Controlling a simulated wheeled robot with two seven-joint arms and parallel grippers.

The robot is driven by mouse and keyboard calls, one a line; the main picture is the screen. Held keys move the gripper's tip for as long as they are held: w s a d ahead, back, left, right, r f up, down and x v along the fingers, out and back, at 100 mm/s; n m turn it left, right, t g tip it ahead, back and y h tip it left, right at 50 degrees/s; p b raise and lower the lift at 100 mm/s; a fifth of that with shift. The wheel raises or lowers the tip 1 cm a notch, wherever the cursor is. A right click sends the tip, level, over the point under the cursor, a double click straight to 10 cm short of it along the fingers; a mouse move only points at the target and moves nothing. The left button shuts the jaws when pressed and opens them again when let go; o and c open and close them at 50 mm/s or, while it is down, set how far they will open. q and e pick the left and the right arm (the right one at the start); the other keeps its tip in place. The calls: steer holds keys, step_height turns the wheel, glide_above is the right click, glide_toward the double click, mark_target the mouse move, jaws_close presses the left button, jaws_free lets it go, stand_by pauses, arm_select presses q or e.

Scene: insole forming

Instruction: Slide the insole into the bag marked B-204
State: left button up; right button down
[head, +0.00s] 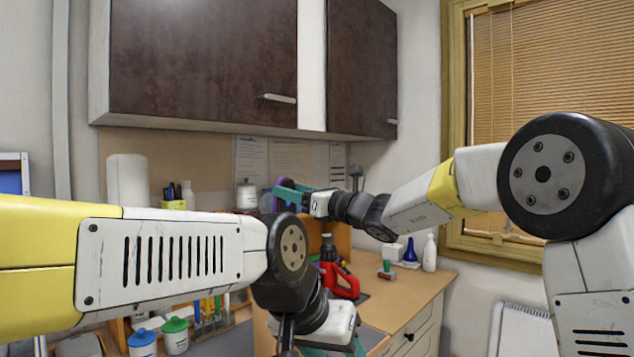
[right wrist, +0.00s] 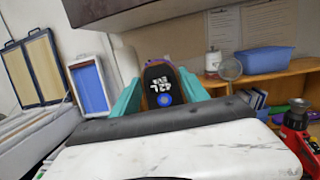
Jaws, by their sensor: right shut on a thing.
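My right gripper (right wrist: 158,92) has teal fingers on both sides of a dark insole (right wrist: 156,76) with white print, a blue dot and a brown and purple edge. It is shut on the insole and holds it upright, raised in front of the back wall. In the head view the right gripper (head: 291,192) is seen from the side, and the insole is mostly hidden. My left gripper (head: 335,350) shows only partly at the bottom edge, with bits of teal finger; its opening is hidden. I cannot make out a bag marked B-204 in either view.
A red bottle-like tool (head: 338,278), a blue bottle (head: 410,250) and a white bottle (head: 429,254) stand on the right of the wooden counter (head: 415,285). Lidded jars (head: 175,334) stand at lower left. Dark cupboards (head: 205,60) hang above. A blue bin (right wrist: 264,60) sits on the shelf.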

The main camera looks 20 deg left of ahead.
step_height(320, 180, down, 18)
stand_by(1.4)
steer(key=shift+r, duration=0.1)
steer(key=shift+c, duration=2.4)
jaws_free()
steer(key=v, duration=0.7)
steer(key=shift+d, duration=0.4)
steer(key=shift+s, duration=0.2)
